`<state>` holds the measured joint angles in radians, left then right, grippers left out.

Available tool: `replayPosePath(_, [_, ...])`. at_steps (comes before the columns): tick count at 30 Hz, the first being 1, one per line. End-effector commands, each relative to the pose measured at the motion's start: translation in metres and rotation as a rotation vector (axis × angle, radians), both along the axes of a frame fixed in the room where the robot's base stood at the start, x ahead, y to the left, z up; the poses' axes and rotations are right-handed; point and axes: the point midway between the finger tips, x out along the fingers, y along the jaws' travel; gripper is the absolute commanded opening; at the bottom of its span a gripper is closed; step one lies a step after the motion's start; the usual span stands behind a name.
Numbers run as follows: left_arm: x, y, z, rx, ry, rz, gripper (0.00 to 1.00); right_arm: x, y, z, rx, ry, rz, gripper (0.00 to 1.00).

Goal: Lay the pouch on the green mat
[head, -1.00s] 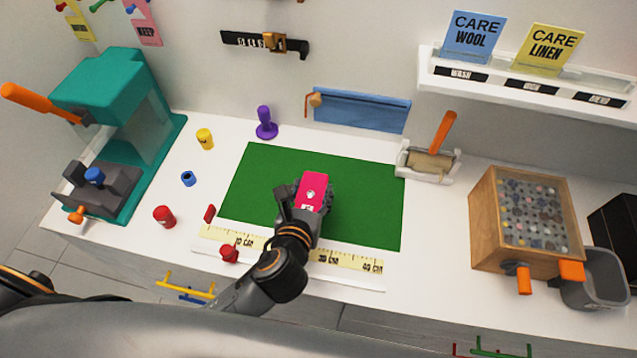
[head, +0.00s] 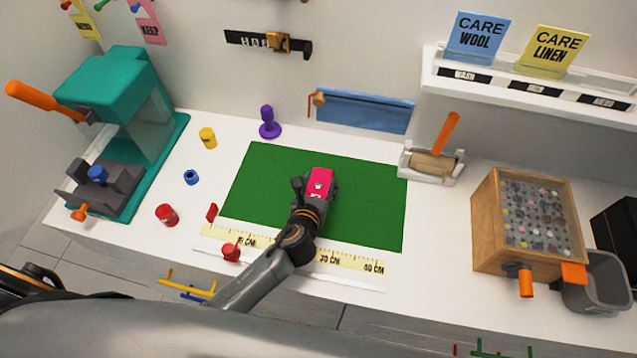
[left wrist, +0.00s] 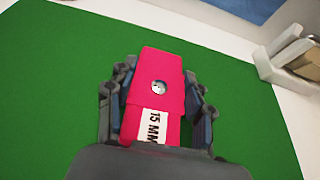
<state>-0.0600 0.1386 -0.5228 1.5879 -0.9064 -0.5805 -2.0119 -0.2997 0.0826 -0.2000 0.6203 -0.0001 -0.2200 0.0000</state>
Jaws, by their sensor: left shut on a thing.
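The pouch (head: 320,181) is pink-red, with a round metal snap and a white label. In the left wrist view the pouch (left wrist: 155,85) lies between both fingers, and its label reads "15 MM". My left gripper (head: 318,188) is shut on it over the middle of the green mat (head: 260,180). The left gripper (left wrist: 155,100) also shows in the left wrist view with a finger along each side. The mat (left wrist: 55,90) surrounds the pouch there. I cannot tell whether the pouch touches the mat. My right gripper does not show.
A yellow ruler strip (head: 340,260) runs along the mat's front edge. Small red pieces (head: 167,214) stand left of it. A teal press (head: 110,85) stands at the left. A roller holder (head: 432,163) and a wooden box (head: 525,225) stand at the right.

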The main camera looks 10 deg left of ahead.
Motion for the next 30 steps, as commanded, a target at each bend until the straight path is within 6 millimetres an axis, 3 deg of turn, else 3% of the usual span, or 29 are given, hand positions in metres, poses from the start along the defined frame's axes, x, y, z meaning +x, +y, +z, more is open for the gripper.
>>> replayPosePath(7, [0.0,0.0,-0.003,0.0,0.0,0.001,0.23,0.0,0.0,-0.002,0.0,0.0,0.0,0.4])
replayPosePath(8, [0.0,0.0,-0.003,0.0,0.0,0.001,0.56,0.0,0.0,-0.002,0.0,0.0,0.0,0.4])
replayPosePath(11, [0.0,0.0,-0.002,0.0,0.0,0.001,0.74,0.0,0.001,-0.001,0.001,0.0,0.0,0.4])
replayPosePath(22, [0.0,0.0,0.002,0.0,0.0,0.001,0.74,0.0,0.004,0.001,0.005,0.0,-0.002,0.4])
replayPosePath(26, [-0.015,0.001,0.006,0.001,0.001,0.001,0.74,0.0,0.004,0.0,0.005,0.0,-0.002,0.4])
replayPosePath(30, [-0.042,0.0,0.016,0.001,0.001,-0.001,0.74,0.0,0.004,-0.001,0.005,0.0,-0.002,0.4])
